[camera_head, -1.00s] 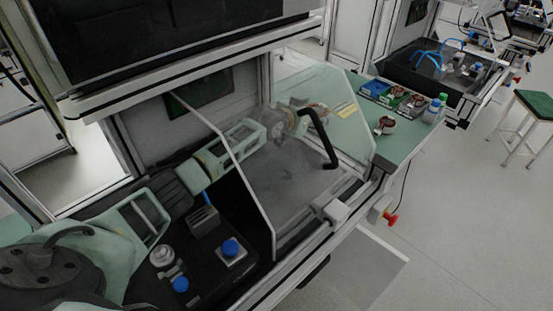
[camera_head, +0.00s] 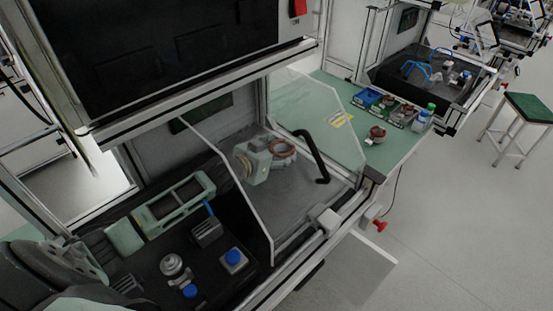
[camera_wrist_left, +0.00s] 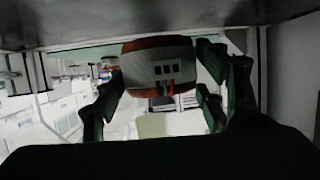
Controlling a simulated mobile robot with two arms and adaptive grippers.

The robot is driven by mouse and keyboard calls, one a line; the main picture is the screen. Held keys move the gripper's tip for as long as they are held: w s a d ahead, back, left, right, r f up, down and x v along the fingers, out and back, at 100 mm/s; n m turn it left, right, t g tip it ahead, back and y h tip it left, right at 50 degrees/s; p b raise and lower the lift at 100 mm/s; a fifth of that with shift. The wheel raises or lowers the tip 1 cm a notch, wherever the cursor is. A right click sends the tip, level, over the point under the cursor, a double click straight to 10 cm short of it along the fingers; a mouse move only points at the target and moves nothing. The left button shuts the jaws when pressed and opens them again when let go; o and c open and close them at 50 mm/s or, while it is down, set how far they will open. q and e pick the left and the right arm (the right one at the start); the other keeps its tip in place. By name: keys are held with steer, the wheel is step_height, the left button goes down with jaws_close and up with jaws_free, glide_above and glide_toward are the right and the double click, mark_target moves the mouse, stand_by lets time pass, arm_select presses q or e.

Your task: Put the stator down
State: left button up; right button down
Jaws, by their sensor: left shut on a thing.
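The stator, a copper and grey ring (camera_head: 283,150), is inside the test booth behind the clear panel. My left gripper (camera_head: 270,147) reaches in from the left and is shut on it. In the left wrist view the stator (camera_wrist_left: 160,68) shows as a grey body with orange-brown edges between the two dark green fingers of the left gripper (camera_wrist_left: 163,75). I cannot tell whether the stator touches the booth floor (camera_head: 290,192). My right gripper is not in view.
A clear panel with a light edge (camera_head: 248,203) stands left of the stator. A black bent handle (camera_head: 316,157) is close on its right. A black fixture with blue buttons (camera_head: 233,257) is at front left. Another stator (camera_head: 377,133) and small trays (camera_head: 385,105) are on the green table.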

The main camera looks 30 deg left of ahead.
arm_select(q)
steer(key=shift+s, duration=0.35)
steer(key=shift+f+p, duration=0.5)
steer(key=shift+f, duration=1.05)
steer(key=o, duration=1.6)
steer(key=shift+s+f, duration=0.1)
steer(key=shift+f, duration=0.15)
steer(key=o, duration=0.5)
steer(key=shift+r, duration=0.1)
steer(key=shift+s, duration=0.1)
